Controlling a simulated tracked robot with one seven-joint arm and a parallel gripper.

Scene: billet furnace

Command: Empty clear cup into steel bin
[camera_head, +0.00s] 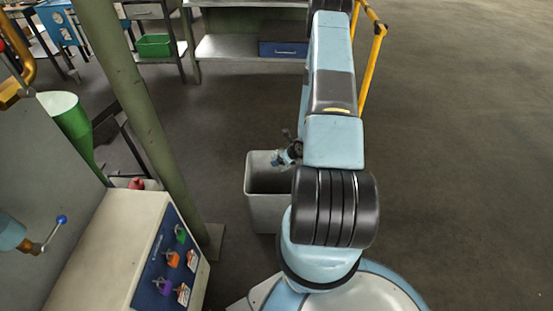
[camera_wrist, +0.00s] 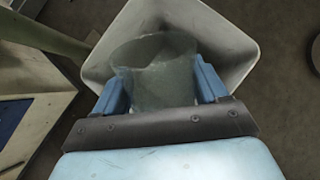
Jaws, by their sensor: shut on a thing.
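The clear cup (camera_wrist: 158,82) is held between the two blue fingers of my gripper (camera_wrist: 160,88) in the wrist view. Its wide rim points away from the gripper, toward the bin. I cannot tell whether anything is left inside it. The steel bin (camera_head: 269,211) is a grey open box on the floor, left of my arm in the head view. In the wrist view the bin's pale wall (camera_wrist: 220,35) surrounds the cup's outline, so the cup is over or inside its opening. In the head view my gripper (camera_head: 283,158) is small beside the bin's far rim, and the cup is hard to make out.
A control cabinet (camera_head: 125,240) with coloured knobs stands at lower left. A green post (camera_head: 150,110) rises between it and the bin. A green funnel (camera_head: 72,125) is at far left. Shelves with a green crate (camera_head: 154,46) stand behind. The floor (camera_head: 460,130) at right is clear.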

